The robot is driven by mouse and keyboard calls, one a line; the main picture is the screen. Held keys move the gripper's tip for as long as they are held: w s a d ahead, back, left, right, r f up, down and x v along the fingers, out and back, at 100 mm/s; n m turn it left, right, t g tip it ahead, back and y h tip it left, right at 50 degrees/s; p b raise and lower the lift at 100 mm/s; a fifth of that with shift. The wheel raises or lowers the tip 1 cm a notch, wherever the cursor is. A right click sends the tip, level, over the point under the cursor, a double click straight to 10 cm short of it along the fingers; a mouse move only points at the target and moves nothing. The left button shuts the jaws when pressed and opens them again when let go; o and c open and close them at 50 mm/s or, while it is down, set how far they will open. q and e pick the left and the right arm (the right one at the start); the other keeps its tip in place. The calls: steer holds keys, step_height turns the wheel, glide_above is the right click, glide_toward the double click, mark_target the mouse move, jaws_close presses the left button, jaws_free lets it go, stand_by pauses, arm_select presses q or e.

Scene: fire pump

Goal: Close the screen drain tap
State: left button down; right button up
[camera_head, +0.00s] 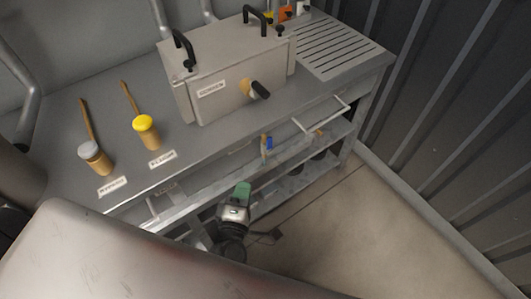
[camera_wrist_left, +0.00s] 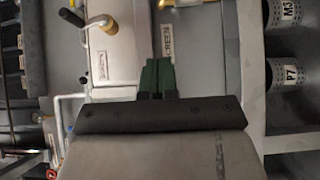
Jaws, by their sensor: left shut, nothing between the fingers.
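A tap with a brass body and black lever (camera_head: 260,90) sticks out of the front of a steel box (camera_head: 225,98) with a small label. A small brass fitting with a blue handle (camera_head: 268,143) sits below the bench edge. I cannot tell for sure which is the screen drain tap. My left gripper (camera_head: 240,193), with green fingers, is below and in front of the bench, apart from both. Its fingers (camera_wrist_left: 157,76) are shut and empty, near a SCREEN label (camera_wrist_left: 167,40).
A yellow-capped lever (camera_head: 144,127) and a grey-capped lever (camera_head: 92,153) stand on the bench. A ribbed dark wall (camera_head: 450,110) closes the right side. The floor (camera_head: 345,225) is clear.

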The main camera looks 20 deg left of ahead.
arm_select(q)
glide_toward(265, 139)
steer(key=w+a, duration=0.3)
steer(key=shift+w+d+f+p, duration=0.1)
steer(key=shift+w+d+p, duration=0.25)
steer(key=shift+w, duration=0.25)
steer(key=shift+w+d+f+p, duration=0.1)
steer(key=shift+w+d+p, duration=0.1)
steer(key=shift+w+d, duration=0.55)
steer(key=shift+w, duration=0.2)
arm_select(e)
steer(key=shift+w+a+r, duration=0.55)
steer(key=shift+w, duration=0.05)
arm_select(q)
steer(key=shift+r, duration=0.1)
